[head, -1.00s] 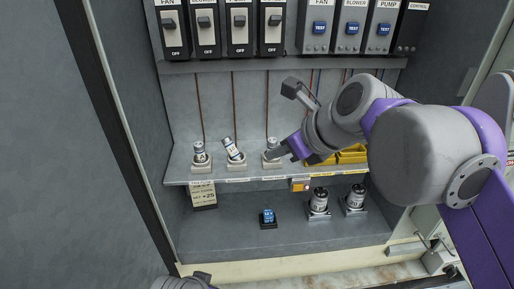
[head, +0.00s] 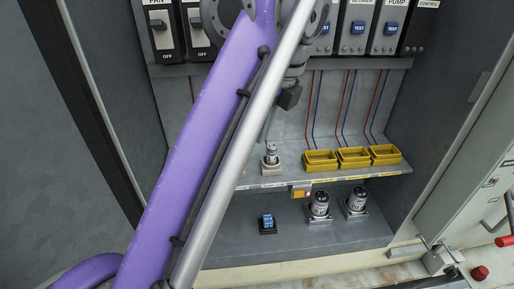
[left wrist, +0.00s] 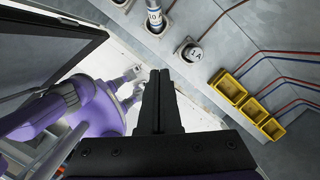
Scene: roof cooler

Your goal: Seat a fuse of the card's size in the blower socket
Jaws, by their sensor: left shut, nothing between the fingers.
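On the shelf, a small grey fuse (head: 271,150) stands upright in a pale socket (head: 272,166). In the left wrist view a fuse marked 1A (left wrist: 194,53) stands in its base, and a fuse with a blue band and the marking 10 (left wrist: 155,20) leans in another socket. My left gripper (left wrist: 160,80) is shut and empty, its black fingers apart from both fuses. In the head view my left arm covers the left of the shelf, hiding the other sockets and the card. Socket labels are too small to read. My right gripper is not in view.
Several yellow bins (head: 353,157) stand on the shelf's right. Two silver cylinders (head: 319,204) stand in bases on the cabinet floor, near a small blue block (head: 268,221) on a black base. Switches and test buttons line the top. The floor's front is clear.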

